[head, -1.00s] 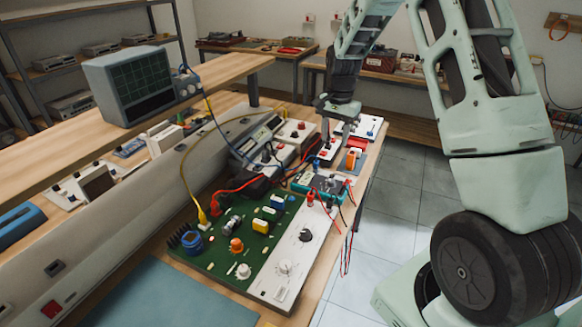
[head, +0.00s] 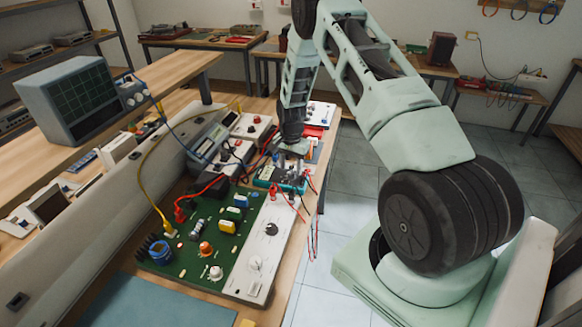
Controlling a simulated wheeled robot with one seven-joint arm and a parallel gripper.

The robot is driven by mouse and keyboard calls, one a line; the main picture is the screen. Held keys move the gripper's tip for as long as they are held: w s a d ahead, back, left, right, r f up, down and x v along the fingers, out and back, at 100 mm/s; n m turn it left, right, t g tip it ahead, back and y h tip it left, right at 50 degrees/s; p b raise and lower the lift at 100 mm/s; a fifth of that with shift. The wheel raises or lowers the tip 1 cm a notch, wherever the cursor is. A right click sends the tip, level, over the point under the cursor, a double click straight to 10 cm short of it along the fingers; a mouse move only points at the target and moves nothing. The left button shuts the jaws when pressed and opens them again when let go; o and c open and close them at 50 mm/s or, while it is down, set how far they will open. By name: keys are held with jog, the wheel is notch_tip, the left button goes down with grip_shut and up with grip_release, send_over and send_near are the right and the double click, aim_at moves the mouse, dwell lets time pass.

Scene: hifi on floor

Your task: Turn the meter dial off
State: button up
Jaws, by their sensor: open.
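The meter (head: 265,178) is a small teal multimeter lying on the workbench, just beyond the green circuit board. Red and black leads run from its near side. My gripper (head: 286,168) points down over the meter, with its fingers open and close to the meter's face. The gripper covers the dial, so its setting is hidden. I cannot tell whether the fingers touch the dial.
The green circuit board (head: 188,262) with a white knob panel (head: 262,240) fills the near bench. White-topped boxes (head: 250,126) stand beyond the meter. Loose leads (head: 313,225) hang over the right bench edge. A screen instrument (head: 75,100) stands on the left shelf. Open floor lies right.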

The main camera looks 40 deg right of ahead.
aim_at(291, 175)
jog(key=shift+f, duration=1.15)
jog(key=c, duration=1)
